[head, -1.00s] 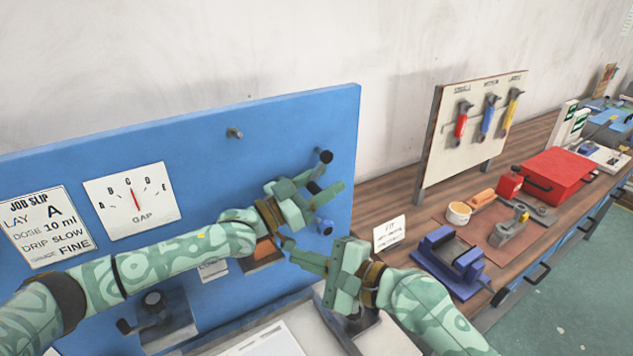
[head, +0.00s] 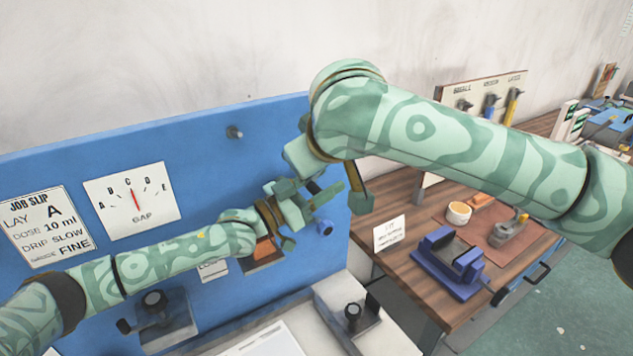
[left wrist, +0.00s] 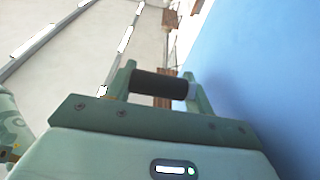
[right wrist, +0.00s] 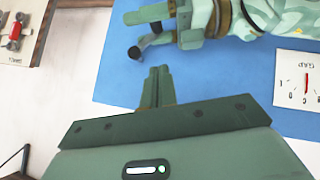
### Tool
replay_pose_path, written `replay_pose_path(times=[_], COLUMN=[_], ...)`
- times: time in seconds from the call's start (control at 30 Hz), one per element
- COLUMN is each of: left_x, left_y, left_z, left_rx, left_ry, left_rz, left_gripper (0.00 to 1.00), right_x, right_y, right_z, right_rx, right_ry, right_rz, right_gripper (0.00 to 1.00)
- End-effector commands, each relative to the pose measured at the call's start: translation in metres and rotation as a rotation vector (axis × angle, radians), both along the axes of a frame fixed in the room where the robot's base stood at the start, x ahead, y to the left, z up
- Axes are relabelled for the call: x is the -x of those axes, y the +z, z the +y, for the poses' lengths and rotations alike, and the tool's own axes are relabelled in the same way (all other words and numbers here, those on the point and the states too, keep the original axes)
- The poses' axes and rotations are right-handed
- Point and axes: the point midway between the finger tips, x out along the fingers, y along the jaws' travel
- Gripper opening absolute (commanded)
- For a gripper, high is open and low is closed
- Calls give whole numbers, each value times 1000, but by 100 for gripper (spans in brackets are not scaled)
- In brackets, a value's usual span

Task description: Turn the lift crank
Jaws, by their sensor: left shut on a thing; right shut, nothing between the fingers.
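The black cylindrical grip of the crank (left wrist: 158,84) lies between the fingers of my left gripper (head: 318,206) in the left wrist view. My left gripper is shut on this handle in front of the blue panel; the same handle shows small and dark in the head view (head: 313,187). The rest of the crank is mostly hidden by the gripper. My right gripper (right wrist: 158,84) is shut and empty. It is in front of the panel, apart from the crank, with its fingertips hard to make out in the head view.
The blue panel (head: 130,150) carries a gap dial (head: 132,198), a job slip (head: 40,227) and a peg (head: 234,132). A dark-ended knob (right wrist: 135,52) stands near my left gripper. A blue clamp (head: 447,262) sits on the wooden bench at right. My right arm covers much of the bench.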

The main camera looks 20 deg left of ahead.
Motion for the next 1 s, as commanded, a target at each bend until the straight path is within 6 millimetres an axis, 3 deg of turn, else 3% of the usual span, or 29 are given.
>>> replay_pose_path(times=[0.3, 0.5, 1.0], left_x=[3, 2, 2], left_y=[-6, -6, -6], left_z=[-5, -4, -4], left_rx=[-6, -6, -6], left_ry=[-9, -8, -8], left_rz=[9, 10, 10], left_gripper=[12, 12, 12], right_x=[-42, -49, -51], right_y=[-47, -73, -84], right_z=[29, 22, 20], right_rx=[-2, -2, -4], right_ry=[-2, 0, -1], right_rz=[3, 2, 2], right_gripper=[0, 0, 0])
